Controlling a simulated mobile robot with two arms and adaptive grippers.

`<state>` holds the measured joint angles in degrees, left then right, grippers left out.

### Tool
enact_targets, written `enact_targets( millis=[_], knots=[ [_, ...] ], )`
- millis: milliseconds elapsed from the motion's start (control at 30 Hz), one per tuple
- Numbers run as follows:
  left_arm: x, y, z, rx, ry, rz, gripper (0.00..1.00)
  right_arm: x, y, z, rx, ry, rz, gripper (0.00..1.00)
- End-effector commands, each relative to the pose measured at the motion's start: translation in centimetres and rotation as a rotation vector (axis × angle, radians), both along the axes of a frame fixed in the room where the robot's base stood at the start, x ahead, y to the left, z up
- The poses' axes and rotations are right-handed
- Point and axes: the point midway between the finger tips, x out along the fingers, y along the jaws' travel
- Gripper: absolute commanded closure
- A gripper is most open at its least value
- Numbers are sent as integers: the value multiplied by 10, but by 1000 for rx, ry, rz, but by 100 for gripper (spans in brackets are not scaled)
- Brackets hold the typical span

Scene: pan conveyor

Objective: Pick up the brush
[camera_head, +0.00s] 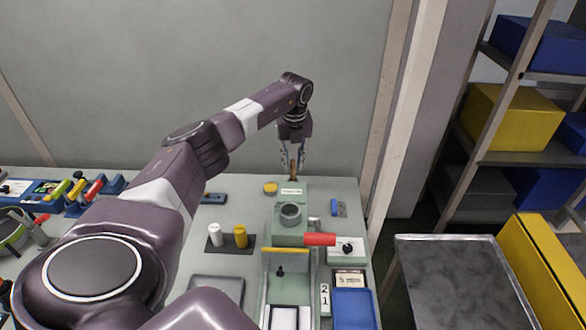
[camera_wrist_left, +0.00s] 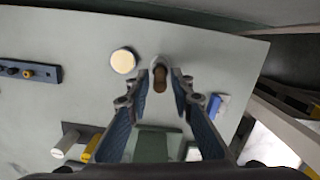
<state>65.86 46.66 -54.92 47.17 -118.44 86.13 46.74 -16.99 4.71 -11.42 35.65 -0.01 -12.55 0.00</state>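The likely brush shows as a brown wooden handle (camera_head: 294,173) standing upright behind the green block with a white label. In the left wrist view, the handle's brown rounded end (camera_wrist_left: 160,78) lies between my left fingertips; its lower part is hidden. My left gripper (camera_head: 292,160) points down from above at the back of the bench. Its fingers (camera_wrist_left: 165,75) are spread on either side of the handle, with a gap visible on the right; contact on the left is unclear. My right gripper is in neither view.
A round yellow-sided item (camera_head: 270,188) stands left of the handle and a blue item (camera_head: 338,208) right of it. The green fixture with a grey ring (camera_head: 290,214) and red cylinder (camera_head: 320,239) is in front. White and yellow cylinders (camera_head: 240,237) stand front left.

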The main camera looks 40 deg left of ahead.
Motion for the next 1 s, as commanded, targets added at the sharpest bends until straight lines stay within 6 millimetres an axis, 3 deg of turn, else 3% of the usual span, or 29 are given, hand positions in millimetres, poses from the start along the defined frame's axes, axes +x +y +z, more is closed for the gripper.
enact_targets(
  millis=[167,567,767,1000],
  knots=[
    [0,0,0,0,0,0,100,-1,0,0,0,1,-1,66],
    [0,0,5,0,-1,1,100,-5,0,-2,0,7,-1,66],
    [1,0,27,0,-4,1,100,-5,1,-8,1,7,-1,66],
    [2,0,77,-1,-7,1,100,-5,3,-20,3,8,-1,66]
  ],
)
